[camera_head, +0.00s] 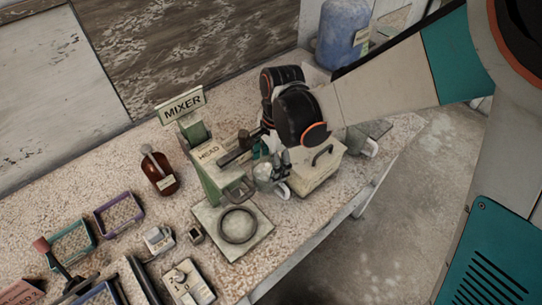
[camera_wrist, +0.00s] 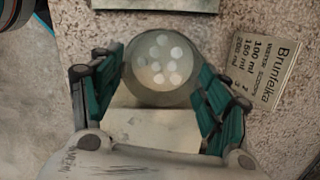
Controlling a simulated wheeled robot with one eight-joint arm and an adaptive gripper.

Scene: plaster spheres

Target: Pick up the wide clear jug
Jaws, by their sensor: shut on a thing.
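A clear jug (camera_head: 268,178) with a handle is at my gripper (camera_head: 264,158), beside the mixer's square plate. My gripper's teal fingers lie on both sides of a round clear vessel, which I take for this jug, in the wrist view (camera_wrist: 160,68). Pale round spots show inside it. My gripper (camera_wrist: 160,85) is shut on it. The jug looks upright; I cannot tell whether it is clear of the surface. A second clear vessel with a handle (camera_head: 366,147) stands further right, partly hidden behind my arm and a pale box.
The green mixer (camera_head: 210,178) and its square plate with a dark ring (camera_head: 262,238) stand close on the left. A pale box (camera_head: 318,172) is close on the right. A printed card (camera_wrist: 265,72) lies beside the vessel.

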